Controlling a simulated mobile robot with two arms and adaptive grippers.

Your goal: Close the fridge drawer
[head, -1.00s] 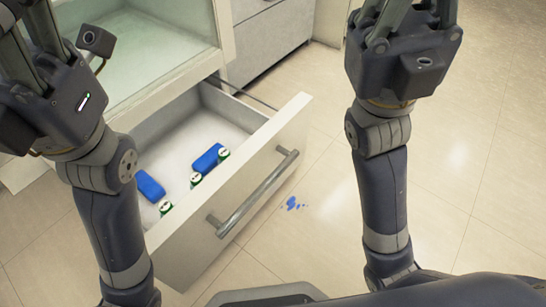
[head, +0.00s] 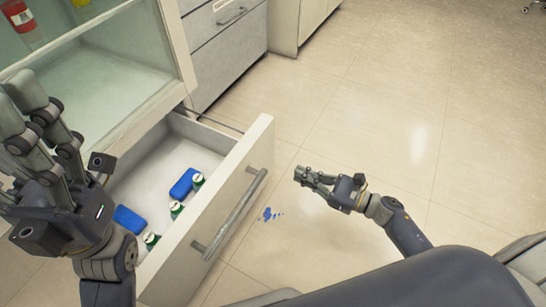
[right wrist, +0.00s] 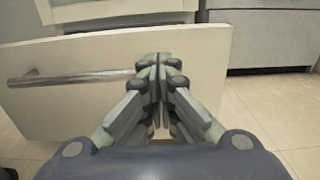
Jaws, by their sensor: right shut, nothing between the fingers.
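The fridge drawer (head: 232,186) stands pulled out below the glass-fronted fridge compartment (head: 110,80) in the head view. Its white front carries a long metal handle (head: 229,214). Blue items (head: 184,183) and small green-and-white items (head: 175,209) lie inside. My right gripper (head: 299,174) is shut and empty, out in front of the drawer front, pointing towards it. In the right wrist view its closed fingertips (right wrist: 160,62) overlap the drawer front (right wrist: 75,55) just past the handle's end; contact cannot be told. My left gripper (head: 35,115) is raised at the left, over the drawer's near side.

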